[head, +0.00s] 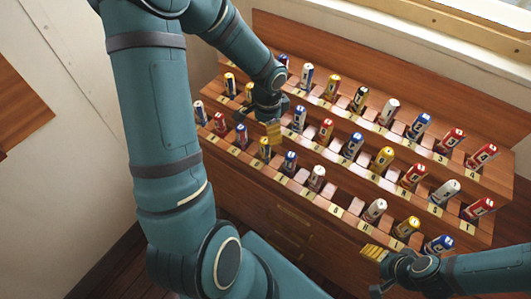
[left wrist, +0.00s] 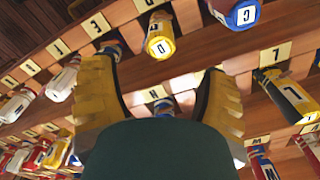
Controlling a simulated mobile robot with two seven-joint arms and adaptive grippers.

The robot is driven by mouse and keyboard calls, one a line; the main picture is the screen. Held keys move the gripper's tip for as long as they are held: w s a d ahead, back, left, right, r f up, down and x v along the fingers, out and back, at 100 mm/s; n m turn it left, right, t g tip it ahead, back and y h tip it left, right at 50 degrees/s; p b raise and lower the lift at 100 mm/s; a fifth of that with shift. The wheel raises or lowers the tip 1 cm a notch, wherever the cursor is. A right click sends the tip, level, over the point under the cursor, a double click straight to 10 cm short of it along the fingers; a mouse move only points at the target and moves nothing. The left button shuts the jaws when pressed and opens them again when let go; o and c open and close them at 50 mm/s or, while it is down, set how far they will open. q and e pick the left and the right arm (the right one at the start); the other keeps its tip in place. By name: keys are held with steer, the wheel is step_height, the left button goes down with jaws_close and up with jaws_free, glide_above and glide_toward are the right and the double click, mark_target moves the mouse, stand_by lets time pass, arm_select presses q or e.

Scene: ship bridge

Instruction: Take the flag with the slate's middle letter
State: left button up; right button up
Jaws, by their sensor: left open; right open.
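Rolled flags with lettered caps stand in a wooden tiered rack (head: 270,198). My left gripper (head: 268,122) is open, low over the left part of the rack among the flags. In the left wrist view its yellow fingers (left wrist: 160,68) are spread, with a blue-and-red flag (left wrist: 162,108) between them, by a label H (left wrist: 153,94); my palm hides most of that flag. A yellow flag marked D (left wrist: 161,40) stands beyond the fingertips. A black-and-yellow flag marked L (left wrist: 291,95) is at the right. My right gripper (head: 374,252) is open and empty, before the rack's front. No slate is visible.
A blue-and-white flag marked C (left wrist: 243,14) is at the top of the left wrist view. Flags stand close together along each tier. Some front-tier slots (head: 345,203) look empty. A pale wall is at the left.

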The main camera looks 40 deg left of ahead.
mark_target(265, 140)
arm_select(q)
steer(key=shift+s+a+f+b, duration=0.15)
steer(key=shift+f+b, duration=0.3)
steer(key=shift+f, duration=1.35)
steer(key=shift+s+f+b, duration=0.1)
steer(key=shift+f+b, duration=0.35)
steer(key=shift+f, duration=1.3)
steer(key=shift+r, duration=0.1)
jaws_close()
